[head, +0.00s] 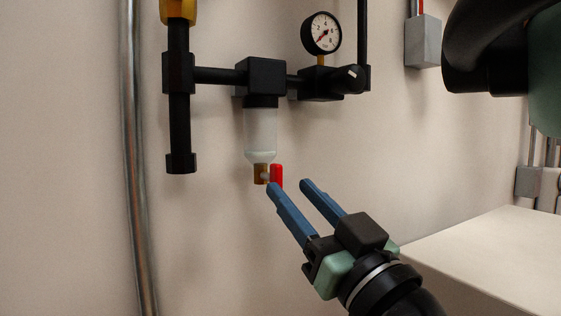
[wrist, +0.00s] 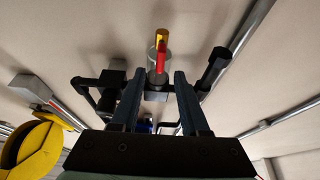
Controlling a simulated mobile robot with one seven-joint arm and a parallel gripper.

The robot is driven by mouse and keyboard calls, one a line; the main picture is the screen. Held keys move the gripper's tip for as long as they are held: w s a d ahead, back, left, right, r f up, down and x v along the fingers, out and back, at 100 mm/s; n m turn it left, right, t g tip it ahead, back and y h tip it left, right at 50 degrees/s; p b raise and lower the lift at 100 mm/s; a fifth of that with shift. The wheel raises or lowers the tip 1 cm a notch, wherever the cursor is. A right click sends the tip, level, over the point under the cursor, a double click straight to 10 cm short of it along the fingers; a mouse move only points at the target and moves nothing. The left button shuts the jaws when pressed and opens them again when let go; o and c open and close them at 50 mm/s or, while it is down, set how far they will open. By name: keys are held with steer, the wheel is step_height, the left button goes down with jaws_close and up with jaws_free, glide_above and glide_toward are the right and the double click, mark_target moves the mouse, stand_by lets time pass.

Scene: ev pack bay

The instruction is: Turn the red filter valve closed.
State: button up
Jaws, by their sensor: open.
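The red filter valve (head: 276,175) is a small red lever beside a brass fitting (head: 260,173) under the clear filter bowl (head: 260,132). In the head view the lever looks upright. My gripper (head: 288,185) is open, with two blue fingers pointing up and left; the left fingertip appears just below the lever, partly overlapping it. In the wrist view the red valve (wrist: 161,56) shows between and beyond the two fingertips of my gripper (wrist: 156,80), in front of the brass fitting (wrist: 162,35). Nothing is held. I cannot tell whether a finger touches the lever.
Black pipework (head: 215,76) with a pressure gauge (head: 321,33) is above the valve. A metal conduit (head: 135,160) runs down the wall at the left. A pale bench top (head: 490,250) is at the lower right. The wall below the valve is clear.

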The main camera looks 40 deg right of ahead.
mark_target(280, 176)
steer(key=shift+p+x, duration=0.65)
steer(key=shift+x, duration=1.5)
steer(key=shift+c, duration=0.3)
jaws_close()
